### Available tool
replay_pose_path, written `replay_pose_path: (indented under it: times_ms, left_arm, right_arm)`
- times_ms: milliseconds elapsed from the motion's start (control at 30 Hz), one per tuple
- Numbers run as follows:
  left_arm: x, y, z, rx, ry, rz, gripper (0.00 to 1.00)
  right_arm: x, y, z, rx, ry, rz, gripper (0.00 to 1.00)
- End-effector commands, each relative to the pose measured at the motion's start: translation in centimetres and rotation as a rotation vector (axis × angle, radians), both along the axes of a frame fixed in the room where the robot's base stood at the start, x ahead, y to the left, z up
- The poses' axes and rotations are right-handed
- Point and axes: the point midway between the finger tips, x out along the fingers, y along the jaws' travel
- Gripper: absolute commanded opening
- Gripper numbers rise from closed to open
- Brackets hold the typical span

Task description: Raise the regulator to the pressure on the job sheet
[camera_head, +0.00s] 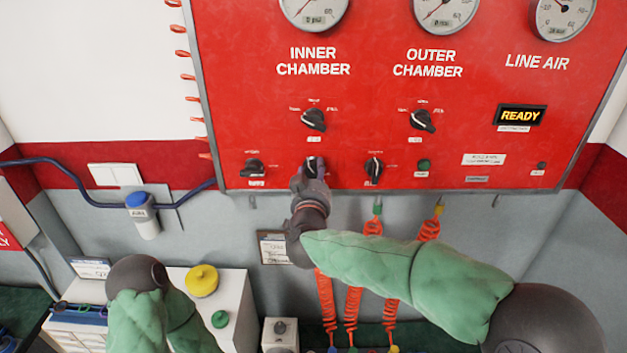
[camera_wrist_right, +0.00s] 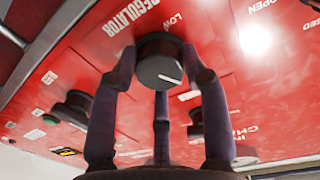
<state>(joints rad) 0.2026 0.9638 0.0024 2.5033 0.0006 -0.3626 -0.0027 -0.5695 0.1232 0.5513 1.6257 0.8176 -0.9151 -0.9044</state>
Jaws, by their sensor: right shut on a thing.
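The regulator knob (camera_wrist_right: 160,62) is a dark round knob with a white pointer line, on the red panel. The lettering REGULATOR and LOW is beside it in the wrist view. My right gripper (camera_wrist_right: 160,85) has its fingers closed around this knob. In the head view my right gripper (camera_head: 311,174) reaches up to the panel's lower row and hides most of the knob. The Line Air gauge (camera_head: 563,12) is cut off at the top right; its digits are too small to read surely. My left gripper's fingers are not visible. No job sheet is readable.
The inner chamber gauge (camera_head: 314,10) and outer chamber gauge (camera_head: 445,12) read near zero. Dark knobs flank the held one, including one at left (camera_head: 252,168) and one at right (camera_head: 374,168). A READY display (camera_head: 520,116) is lit. Coiled orange hoses (camera_head: 354,305) hang below.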

Motion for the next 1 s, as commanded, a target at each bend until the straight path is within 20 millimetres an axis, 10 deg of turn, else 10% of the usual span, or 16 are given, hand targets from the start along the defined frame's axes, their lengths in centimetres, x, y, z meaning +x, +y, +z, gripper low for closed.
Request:
replay_pose_path:
  times_ms: [533, 567, 633, 1000]
  left_arm:
    - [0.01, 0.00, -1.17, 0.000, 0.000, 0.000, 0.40]
    - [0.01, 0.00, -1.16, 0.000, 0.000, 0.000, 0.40]
    - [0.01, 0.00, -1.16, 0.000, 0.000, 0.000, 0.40]
    - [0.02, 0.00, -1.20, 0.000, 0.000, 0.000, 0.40]
  right_arm:
    - [0.09, -0.32, 1.32, 0.189, -0.021, -0.004, 0.13]
    - [0.09, -0.33, 1.34, 0.189, -0.022, -0.004, 0.48]
    - [0.09, -0.32, 1.33, 0.188, -0.021, -0.004, 0.68]
    - [-0.25, -0.15, 0.64, 0.184, -0.009, -0.001, 0.69]
